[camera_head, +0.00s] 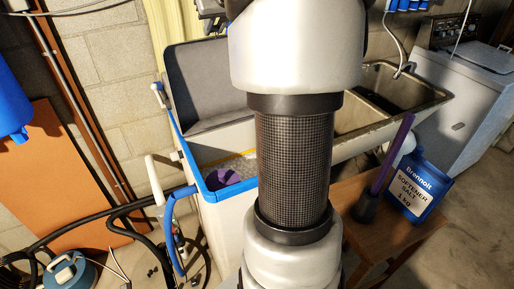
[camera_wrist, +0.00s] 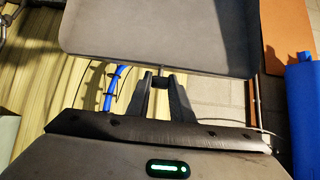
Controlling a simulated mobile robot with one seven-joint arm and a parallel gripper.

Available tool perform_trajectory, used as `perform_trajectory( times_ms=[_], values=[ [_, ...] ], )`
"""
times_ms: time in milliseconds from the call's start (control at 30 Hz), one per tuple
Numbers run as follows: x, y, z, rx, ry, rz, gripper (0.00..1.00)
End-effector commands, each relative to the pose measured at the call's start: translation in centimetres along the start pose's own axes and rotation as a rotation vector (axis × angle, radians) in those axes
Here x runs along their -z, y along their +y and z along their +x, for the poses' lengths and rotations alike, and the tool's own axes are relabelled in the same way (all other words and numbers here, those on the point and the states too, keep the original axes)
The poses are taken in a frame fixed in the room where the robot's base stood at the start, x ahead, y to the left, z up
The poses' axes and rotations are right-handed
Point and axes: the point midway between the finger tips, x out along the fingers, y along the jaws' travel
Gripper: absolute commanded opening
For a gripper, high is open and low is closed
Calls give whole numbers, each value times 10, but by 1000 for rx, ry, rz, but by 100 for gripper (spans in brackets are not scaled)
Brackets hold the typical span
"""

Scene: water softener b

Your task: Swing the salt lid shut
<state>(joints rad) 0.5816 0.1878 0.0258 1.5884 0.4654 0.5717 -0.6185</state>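The salt lid (camera_head: 212,82) is a dark grey panel standing raised at the back of the softener cabinet. The cabinet (camera_head: 222,225) is white with a blue rim (camera_head: 190,160), and its salt opening is uncovered. A purple thing (camera_head: 222,178) lies inside on pale salt. In the wrist view the lid (camera_wrist: 160,35) fills the top middle. My gripper (camera_wrist: 161,76) has its two dark fingers apart with a gap between the tips, close to the lid's near edge. I cannot tell whether they touch it. My arm hides the gripper in the head view.
A sink (camera_head: 385,95) stands behind on the right. A wooden stool (camera_head: 385,220) at the right holds a blue salt container (camera_head: 412,188) and a purple-handled tool (camera_head: 385,165). Hoses (camera_head: 110,225) run at the left, near an orange board (camera_head: 60,165).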

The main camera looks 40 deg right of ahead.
Motion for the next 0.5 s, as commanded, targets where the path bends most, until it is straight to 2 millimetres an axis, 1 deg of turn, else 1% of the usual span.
perform_trajectory(
  times_ms=[33, 67, 333, 500],
  values=[
    [2, 0, -2, 1, 2, 0, 9],
    [2, -1, -2, 1, 2, 0, 4],
    [4, 0, -4, -1, 8, -1, 4],
    [-6, 0, -10, -3, 12, -1, 4]
  ],
)
